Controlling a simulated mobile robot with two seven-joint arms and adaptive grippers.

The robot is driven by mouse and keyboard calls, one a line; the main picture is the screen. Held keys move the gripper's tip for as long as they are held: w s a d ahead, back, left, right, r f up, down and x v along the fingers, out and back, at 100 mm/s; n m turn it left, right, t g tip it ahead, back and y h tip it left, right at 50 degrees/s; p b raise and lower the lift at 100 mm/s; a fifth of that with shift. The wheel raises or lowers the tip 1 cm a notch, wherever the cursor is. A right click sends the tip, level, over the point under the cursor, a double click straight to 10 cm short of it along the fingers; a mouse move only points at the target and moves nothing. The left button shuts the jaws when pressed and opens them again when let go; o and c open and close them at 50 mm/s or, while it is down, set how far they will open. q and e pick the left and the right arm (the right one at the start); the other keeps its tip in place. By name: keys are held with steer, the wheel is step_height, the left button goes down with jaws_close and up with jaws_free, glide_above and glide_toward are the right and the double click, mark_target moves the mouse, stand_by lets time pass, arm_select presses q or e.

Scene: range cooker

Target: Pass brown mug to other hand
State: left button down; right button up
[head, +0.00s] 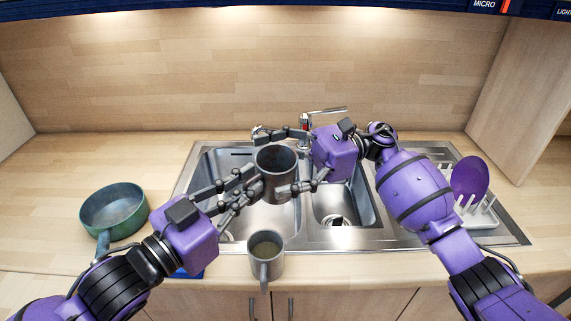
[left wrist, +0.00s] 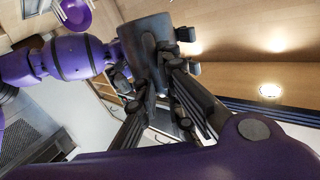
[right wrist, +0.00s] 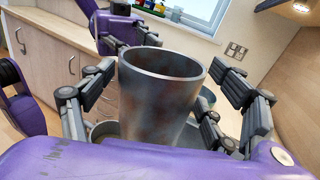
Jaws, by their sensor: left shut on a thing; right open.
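The brown mug (head: 277,172) is held upright in the air over the double sink; it looks dark grey-brown. My left gripper (head: 258,186) is shut on its left side. The left wrist view shows those fingers (left wrist: 166,66) on the mug (left wrist: 143,35). My right gripper (head: 280,160) is open, one finger behind the mug and one in front. In the right wrist view the mug (right wrist: 160,95) stands between the spread right fingers (right wrist: 160,88), with gaps visible at its upper sides. Whether the right fingers touch it lower down is unclear.
A second grey mug (head: 266,262) with liquid stands on the counter in front of the sink. A green pan (head: 113,212) sits at left. A rack (head: 480,215) with a purple plate (head: 469,177) is at right. The faucet (head: 304,122) is behind the grippers.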

steer(key=shift+c, duration=0.5)
steer(key=c, duration=1.4)
arm_select(q)
steer(key=c, duration=1.8)
jaws_free()
arm_select(e)
steer(key=shift+r, duration=0.1)
arm_select(q)
steer(key=s+a+f+n+g+y, duration=0.1)
steer(key=s+a+f+n+y, duration=0.25)
steer(key=f, duration=0.75)
steer(key=s+a+f+n+g+y, duration=0.1)
steer(key=s+a+f+n+y, duration=0.3)
steer(key=f, duration=0.7)
steer(key=s+a+f+n+g+y, duration=0.1)
steer(key=s+a+f+n+y, duration=0.3)
steer(key=f, duration=0.7)
steer(key=s+a+f, duration=0.1)
steer(key=s+f, duration=0.3)
steer(key=s+a+f+m+g, duration=0.1)
steer(key=s+f, duration=0.3)
steer(key=s+f+m+g, duration=0.1)
steer(key=s+f, duration=0.2)
steer(key=f, duration=0.1)
steer(key=shift+s+a, duration=0.4)
